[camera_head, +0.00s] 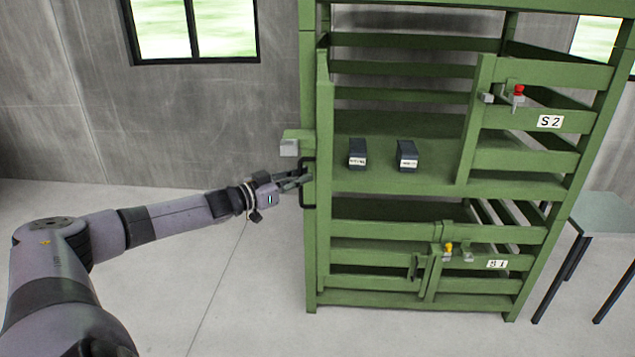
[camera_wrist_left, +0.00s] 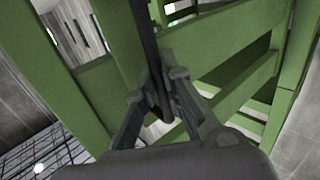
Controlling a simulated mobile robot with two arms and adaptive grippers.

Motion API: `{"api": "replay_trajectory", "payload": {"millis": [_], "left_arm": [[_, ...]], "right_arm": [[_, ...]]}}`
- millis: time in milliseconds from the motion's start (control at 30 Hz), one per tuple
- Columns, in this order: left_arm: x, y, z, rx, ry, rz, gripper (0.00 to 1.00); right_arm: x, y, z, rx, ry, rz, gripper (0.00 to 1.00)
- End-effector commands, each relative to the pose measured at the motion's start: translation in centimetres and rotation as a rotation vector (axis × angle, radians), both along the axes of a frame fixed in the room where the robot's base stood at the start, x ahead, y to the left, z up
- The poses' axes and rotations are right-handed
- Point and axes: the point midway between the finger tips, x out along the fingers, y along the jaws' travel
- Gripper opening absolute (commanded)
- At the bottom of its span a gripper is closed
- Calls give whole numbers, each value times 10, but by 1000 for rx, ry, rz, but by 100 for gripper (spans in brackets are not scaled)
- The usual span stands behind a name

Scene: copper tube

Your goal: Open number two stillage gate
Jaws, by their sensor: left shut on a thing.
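The green stillage stands at centre right, with its upper level labelled S2 (camera_head: 550,121). The right gate leaf (camera_head: 535,75) of S2 spans the right part of the front and has a red-knobbed latch (camera_head: 518,93). The left part of the S2 front is open, and a left gate leaf (camera_head: 325,120) appears swung out, seen nearly edge-on. A black handle (camera_head: 303,200) is on its left side. My left gripper (camera_head: 304,178) is shut on this handle. In the left wrist view, the handle (camera_wrist_left: 148,40) runs between the fingers (camera_wrist_left: 162,90). My right gripper is out of view.
Two dark labelled boxes (camera_head: 357,154) (camera_head: 407,155) sit on the S2 shelf. The lower gate (camera_head: 385,255) looks closed and has a yellow-knobbed latch (camera_head: 448,248). A table (camera_head: 603,212) stands at right. The floor left of the stillage is clear, with a grey wall behind.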

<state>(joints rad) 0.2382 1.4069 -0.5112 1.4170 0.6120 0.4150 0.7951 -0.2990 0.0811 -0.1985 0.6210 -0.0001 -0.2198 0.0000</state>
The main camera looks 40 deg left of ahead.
Motion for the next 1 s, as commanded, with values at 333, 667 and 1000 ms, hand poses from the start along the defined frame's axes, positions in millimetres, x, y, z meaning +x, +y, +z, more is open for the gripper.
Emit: {"api": "replay_trajectory", "payload": {"millis": [333, 667, 1000], "left_arm": [[-8, 11, 0, -4, -1, -30, 0], [-8, 12, 0, -3, -1, -30, 0], [-8, 12, 0, -1, -2, -30, 30]], "right_arm": [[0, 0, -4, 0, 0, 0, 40], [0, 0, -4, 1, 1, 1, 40], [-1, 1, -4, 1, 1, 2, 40]]}}
